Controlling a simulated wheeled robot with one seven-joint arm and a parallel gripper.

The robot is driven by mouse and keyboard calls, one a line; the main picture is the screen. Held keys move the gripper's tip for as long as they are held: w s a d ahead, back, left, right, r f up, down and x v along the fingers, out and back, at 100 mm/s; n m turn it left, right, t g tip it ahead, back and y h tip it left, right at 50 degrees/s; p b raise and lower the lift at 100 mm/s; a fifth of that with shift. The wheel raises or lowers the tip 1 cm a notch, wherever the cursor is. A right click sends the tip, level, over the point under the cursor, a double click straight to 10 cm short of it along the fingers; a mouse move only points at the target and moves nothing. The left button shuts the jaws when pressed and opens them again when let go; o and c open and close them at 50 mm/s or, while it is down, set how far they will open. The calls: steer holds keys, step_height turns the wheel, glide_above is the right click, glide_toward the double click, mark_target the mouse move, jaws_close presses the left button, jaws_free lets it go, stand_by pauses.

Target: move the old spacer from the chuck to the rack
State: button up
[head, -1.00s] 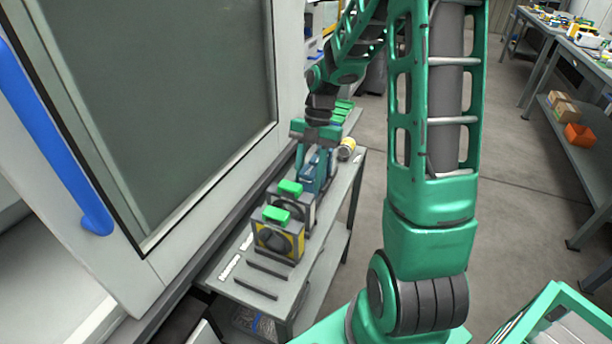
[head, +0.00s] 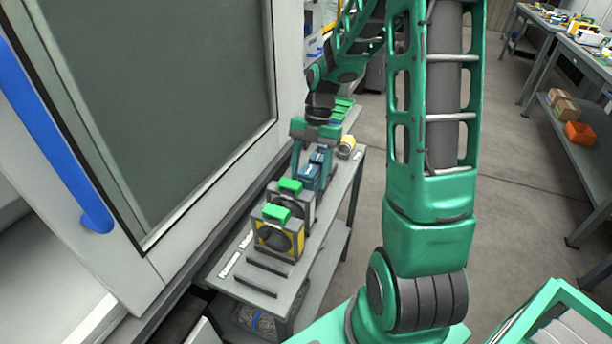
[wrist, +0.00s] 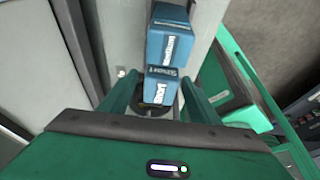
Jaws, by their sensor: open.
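My gripper (head: 316,172) is over the bench, its fingers pointing down around the blue labelled blocks. In the wrist view my gripper (wrist: 158,98) is open, with a blue labelled block (wrist: 160,86) between or below its fingers; I cannot tell if they touch it. A second blue block (wrist: 170,42) lies beyond it. A dark round part (wrist: 150,107) shows partly beneath the nearer block. I cannot single out the old spacer, the chuck or the rack by sight.
Two boxy units with green tops, one with a yellow front (head: 277,238), stand on the grey bench (head: 235,284) nearer me. A yellow-and-white cylinder (head: 346,147) stands beyond the gripper. A large machine door with a blue handle (head: 55,150) borders the left.

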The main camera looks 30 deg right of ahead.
steer(key=v, duration=1)
steer(key=shift+r, duration=0.2)
steer(key=shift+w, duration=0.1)
step_height(320, 180, up, 7)
stand_by(0.5)
stand_by(0.5)
steer(key=s+f+m+t+h, duration=0.1)
steer(key=s+f+m, duration=0.1)
steer(key=s+m, duration=1.1)
steer(key=s+f+m+t+h, duration=0.1)
steer(key=s+f+m+h, duration=0.1)
steer(key=s+m, duration=1.1)
steer(key=d+f+m, duration=0.1)
steer(key=m, duration=0.4)
steer(key=shift+f, duration=0.3)
